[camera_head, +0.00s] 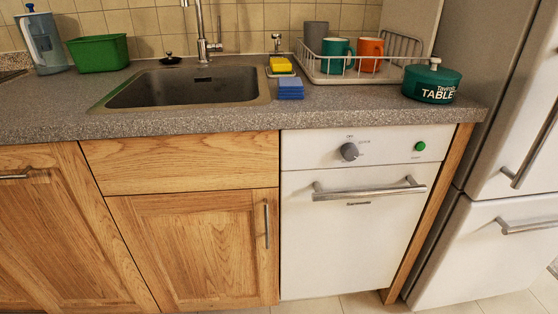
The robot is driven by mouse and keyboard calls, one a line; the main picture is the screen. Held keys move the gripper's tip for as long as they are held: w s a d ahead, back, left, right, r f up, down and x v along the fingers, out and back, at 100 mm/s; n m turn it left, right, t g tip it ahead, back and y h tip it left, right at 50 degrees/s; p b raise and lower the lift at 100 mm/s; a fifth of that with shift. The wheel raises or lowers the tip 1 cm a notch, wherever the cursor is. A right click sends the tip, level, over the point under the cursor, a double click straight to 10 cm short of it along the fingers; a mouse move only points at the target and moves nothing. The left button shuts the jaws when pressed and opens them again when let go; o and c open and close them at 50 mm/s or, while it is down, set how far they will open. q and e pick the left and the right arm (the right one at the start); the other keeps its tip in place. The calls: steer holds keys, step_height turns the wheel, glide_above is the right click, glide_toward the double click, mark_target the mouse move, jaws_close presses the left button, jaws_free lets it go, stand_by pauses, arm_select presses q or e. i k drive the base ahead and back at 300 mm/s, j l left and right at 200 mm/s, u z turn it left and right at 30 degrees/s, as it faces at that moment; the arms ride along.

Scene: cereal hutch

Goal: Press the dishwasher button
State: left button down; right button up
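The white dishwasher (350,240) stands under the counter, right of the wooden cabinets, with its door shut. Its round green button (420,146) is at the right of the top control panel. A grey dial (349,152) is left of the button on the same panel. A metal bar handle (368,191) runs across the top of the door. Nothing covers the button. Neither of my grippers is in view.
A grey speckled counter (330,115) runs above the dishwasher, with a sink (185,88), blue and yellow sponges, a dish rack (312,72) with cups and a green pot (431,84). A fridge (485,130) stands at the right. The space before the panel looks clear.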

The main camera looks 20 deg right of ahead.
mark_target(420, 145)
steer(key=z, duration=1.1)
